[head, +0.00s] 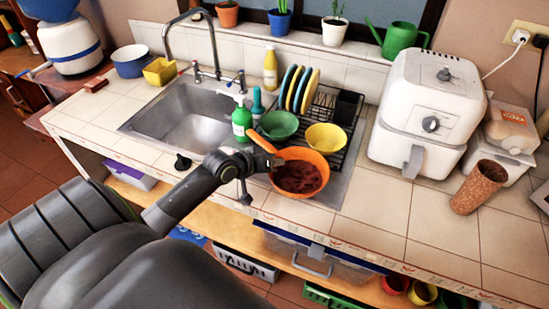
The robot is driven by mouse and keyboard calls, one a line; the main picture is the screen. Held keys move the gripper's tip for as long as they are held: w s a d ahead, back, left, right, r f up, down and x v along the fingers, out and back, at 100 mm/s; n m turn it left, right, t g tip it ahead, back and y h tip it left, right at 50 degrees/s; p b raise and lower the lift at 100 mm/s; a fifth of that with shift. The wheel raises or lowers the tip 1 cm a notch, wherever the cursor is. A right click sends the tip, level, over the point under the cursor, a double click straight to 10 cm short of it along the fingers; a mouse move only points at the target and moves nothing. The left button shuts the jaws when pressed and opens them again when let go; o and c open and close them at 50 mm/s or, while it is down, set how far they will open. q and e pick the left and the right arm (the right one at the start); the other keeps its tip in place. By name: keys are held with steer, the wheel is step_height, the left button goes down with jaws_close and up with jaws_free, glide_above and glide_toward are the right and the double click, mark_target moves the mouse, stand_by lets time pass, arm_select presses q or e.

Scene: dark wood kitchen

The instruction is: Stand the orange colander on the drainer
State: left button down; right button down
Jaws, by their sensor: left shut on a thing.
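The orange colander (302,187) is in the middle of the head view, in front of the drainer, with its dark reddish inside facing up and towards me. My left gripper (274,161) is shut on its left rim. Whether the colander's underside touches anything is hidden. The black wire drainer (343,160) stands behind it, partly covered by the colander. The drainer holds several upright plates (298,90), a green bowl (279,125) and a yellow bowl (326,137). My right gripper is not in view.
A green soap bottle (241,124) and a teal bottle (257,103) stand left of the drainer, beside the steel sink (195,118). A white air fryer (428,110) stands to the right, with a cork-like cup (485,187) near it. The front right tiles are clear.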

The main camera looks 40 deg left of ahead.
arm_select(q)
steer(key=shift+f, duration=0.9)
steer(key=shift+f, duration=0.15)
steer(key=c, duration=1.7)
jaws_free()
steer(key=shift+o, duration=0.6)
steer(key=shift+s, duration=0.15)
steer(key=v, duration=1.2)
